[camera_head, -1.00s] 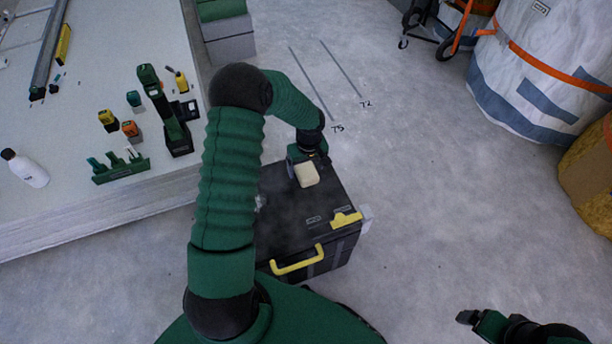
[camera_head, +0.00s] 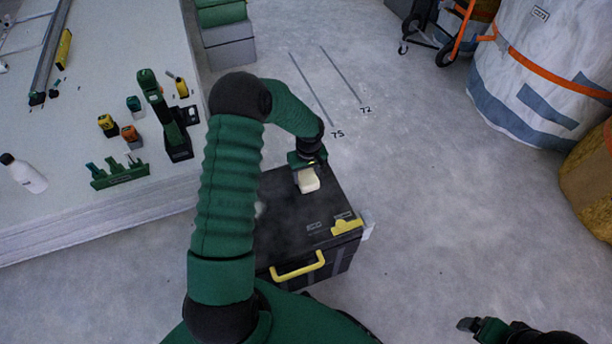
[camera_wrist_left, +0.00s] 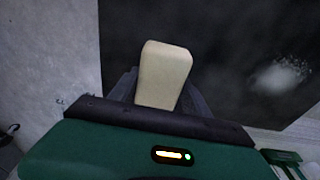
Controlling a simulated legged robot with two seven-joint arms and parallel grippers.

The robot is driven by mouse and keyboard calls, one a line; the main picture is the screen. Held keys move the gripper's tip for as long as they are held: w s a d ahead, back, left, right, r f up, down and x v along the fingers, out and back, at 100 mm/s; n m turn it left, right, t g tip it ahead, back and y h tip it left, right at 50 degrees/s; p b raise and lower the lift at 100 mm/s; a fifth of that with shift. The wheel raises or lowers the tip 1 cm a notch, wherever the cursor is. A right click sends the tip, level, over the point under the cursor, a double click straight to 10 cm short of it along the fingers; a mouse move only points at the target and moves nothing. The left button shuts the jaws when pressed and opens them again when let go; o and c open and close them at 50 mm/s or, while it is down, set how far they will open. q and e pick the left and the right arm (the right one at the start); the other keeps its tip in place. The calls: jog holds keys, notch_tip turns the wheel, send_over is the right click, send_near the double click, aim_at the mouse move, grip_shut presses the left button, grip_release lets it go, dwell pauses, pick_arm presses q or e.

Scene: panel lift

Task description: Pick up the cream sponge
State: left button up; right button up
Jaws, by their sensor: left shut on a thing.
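The cream sponge (camera_head: 308,181) is a small pale block over the far part of the black toolbox lid (camera_head: 290,215). My left gripper (camera_head: 305,170) is shut on it. In the left wrist view the sponge (camera_wrist_left: 163,75) stands out between the two dark fingers, with the black lid beyond it. I cannot tell whether the sponge still touches the lid. My right gripper (camera_head: 468,325) is at the bottom right, away from the toolbox, and is too small to tell open from shut.
The toolbox has a yellow handle (camera_head: 297,266) and a yellow latch (camera_head: 346,225), with a pale dusty patch on its lid. A pale platform (camera_head: 90,215) at left holds tools and a white bottle (camera_head: 25,173). Large bags stand at right. The floor between is clear.

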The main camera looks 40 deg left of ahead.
pick_arm(q)
jog(key=shift+r+p, duration=0.35)
jog(key=shift+r, duration=0.15)
jog(key=r+p, duration=0.2)
jog(key=r, duration=0.1)
jog(key=shift+s, duration=0.4)
jog(key=s+p, duration=0.1)
jog(key=s, duration=0.4)
jog(key=s+a+p, duration=0.1)
jog(key=s, duration=0.4)
jog(key=s+a+r+p, duration=0.1)
jog(key=s, duration=0.4)
jog(key=shift+p, duration=0.35)
